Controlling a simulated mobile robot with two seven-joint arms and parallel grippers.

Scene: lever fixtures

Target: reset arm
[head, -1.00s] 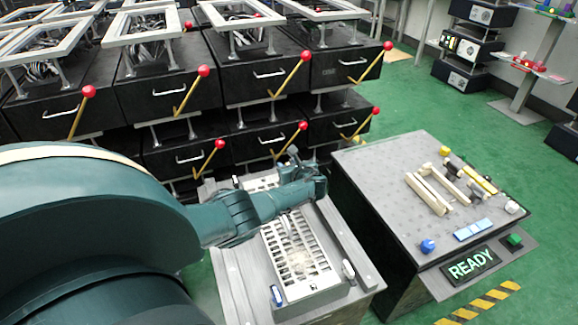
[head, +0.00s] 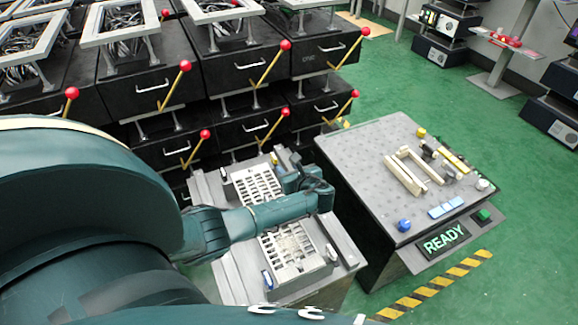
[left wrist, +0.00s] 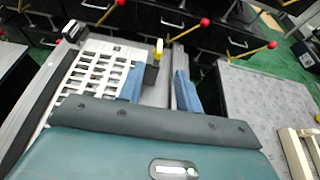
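My left arm (head: 255,213), dark green, reaches from the left across a metal bench with a white slotted tray. My left gripper (head: 299,165) is above the bench's right side. In the left wrist view its two blue fingers (left wrist: 160,86) stand apart with an empty gap between them. The white slotted tray (head: 287,245) lies below the arm, which hides its middle; it also shows in the left wrist view (left wrist: 95,72). My right gripper is not in view.
Black drawer units (head: 240,70) with several red-knobbed levers (head: 270,62) stand behind. A grey-topped console (head: 370,150) with cream bars (head: 405,172) and a READY sign (head: 445,240) stands right of the bench. Green floor (head: 500,140) is open further right.

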